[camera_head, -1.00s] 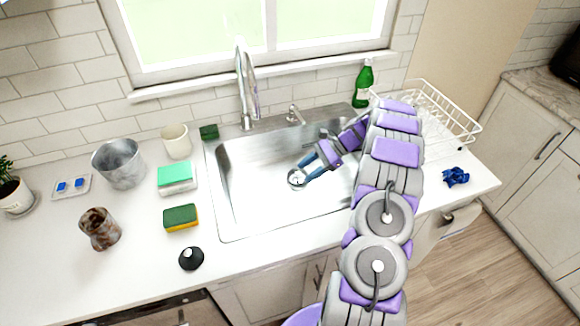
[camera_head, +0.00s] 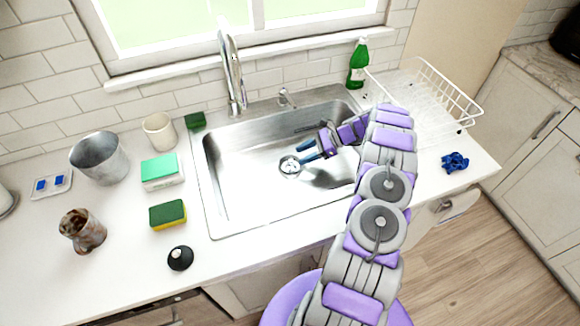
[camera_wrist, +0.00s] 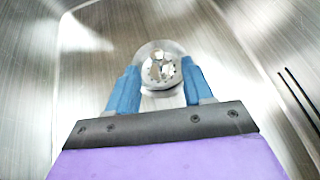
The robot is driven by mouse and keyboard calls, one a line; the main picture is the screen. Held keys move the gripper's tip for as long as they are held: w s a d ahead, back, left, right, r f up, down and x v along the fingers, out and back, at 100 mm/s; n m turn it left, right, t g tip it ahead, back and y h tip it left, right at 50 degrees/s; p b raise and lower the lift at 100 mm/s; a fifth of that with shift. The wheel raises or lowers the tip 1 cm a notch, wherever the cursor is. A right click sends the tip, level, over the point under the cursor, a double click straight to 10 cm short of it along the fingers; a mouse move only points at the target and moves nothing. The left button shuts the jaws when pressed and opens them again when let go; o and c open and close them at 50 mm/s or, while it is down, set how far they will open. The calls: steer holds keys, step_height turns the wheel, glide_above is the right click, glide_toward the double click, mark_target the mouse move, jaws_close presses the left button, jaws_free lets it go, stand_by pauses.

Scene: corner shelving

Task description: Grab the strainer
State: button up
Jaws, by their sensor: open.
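The strainer (camera_head: 290,166) is a small round metal piece at the drain in the sink floor. In the wrist view the strainer (camera_wrist: 162,70) shows a pale rim and a bright, patterned centre. My gripper (camera_head: 305,153) reaches into the sink from the right, its blue fingers open at the strainer's right side. In the wrist view my gripper (camera_wrist: 160,82) has one finger on each side of the strainer's near part. I cannot tell whether the fingers touch it. Nothing is held.
The steel sink (camera_head: 222,205) has raised walls around my gripper. The faucet (camera_head: 232,75) stands behind it. A green bottle (camera_head: 358,64) and a white dish rack (camera_head: 447,90) are at the right. Sponges, cups and a black stopper (camera_head: 180,258) are on the left counter.

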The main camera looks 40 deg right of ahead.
mark_target(291, 160)
steer(key=shift+w+a+f, duration=0.1)
steer(key=shift+a+f, duration=0.15)
steer(key=shift+f, duration=0.2)
steer(key=shift+b+x, duration=0.4)
steer(key=shift+x, duration=0.45)
steer(key=shift+w+a+r, duration=0.15)
steer(key=shift+a, duration=0.8)
steer(key=shift+d, duration=0.65)
steer(key=c, duration=0.6)
steer(key=shift+a, duration=0.15)
steer(key=c, duration=0.3)
steer(key=shift+a, duration=0.25)
jaws_close()
